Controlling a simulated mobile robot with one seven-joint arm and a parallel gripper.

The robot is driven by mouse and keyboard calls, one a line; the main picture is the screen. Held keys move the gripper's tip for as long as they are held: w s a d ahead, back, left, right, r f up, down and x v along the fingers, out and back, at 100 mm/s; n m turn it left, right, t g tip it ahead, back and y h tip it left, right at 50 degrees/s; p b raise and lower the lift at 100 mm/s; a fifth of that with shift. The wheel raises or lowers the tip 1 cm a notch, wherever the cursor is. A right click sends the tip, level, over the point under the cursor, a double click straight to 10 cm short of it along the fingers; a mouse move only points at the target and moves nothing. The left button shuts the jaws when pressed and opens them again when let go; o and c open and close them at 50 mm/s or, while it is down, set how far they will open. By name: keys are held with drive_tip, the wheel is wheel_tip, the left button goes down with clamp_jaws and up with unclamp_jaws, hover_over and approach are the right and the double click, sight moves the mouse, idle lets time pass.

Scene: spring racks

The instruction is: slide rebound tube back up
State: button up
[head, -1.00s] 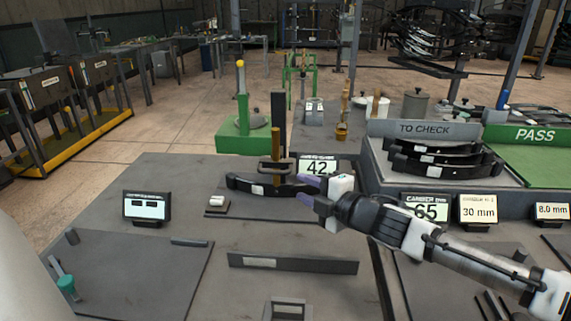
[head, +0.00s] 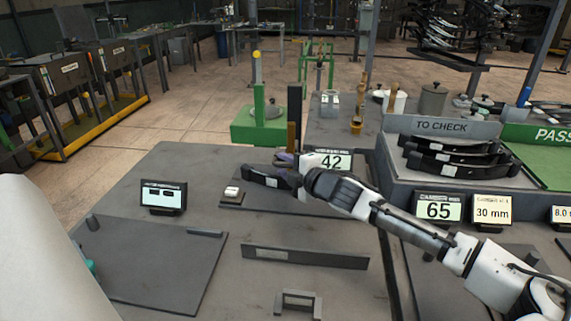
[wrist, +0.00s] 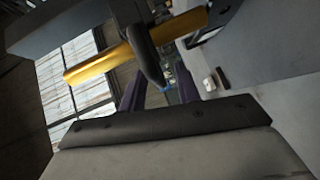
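The brass rebound tube (head: 291,137) stands upright in front of a dark post (head: 295,103) on the tester beside the display reading 42 (head: 334,161). My arm hides its lower part. In the wrist view the tube (wrist: 105,60) runs slantwise, with a dark curved piece (wrist: 149,60) crossing it. My gripper (head: 284,157) is at the tube's bracket in the head view. In the wrist view its purple fingers (wrist: 158,88) are apart, with the dark piece's end near the gap between them. I cannot see contact.
A small block (head: 232,191) lies left of the spring, and a small display (head: 163,198) stands further left. A flat bar (head: 305,257) lies in front. The TO CHECK rack (head: 445,126) with several springs stands at right.

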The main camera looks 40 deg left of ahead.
drive_tip(key=shift+a, duration=0.2)
drive_tip(key=shift+f, duration=0.1)
clamp_jaws()
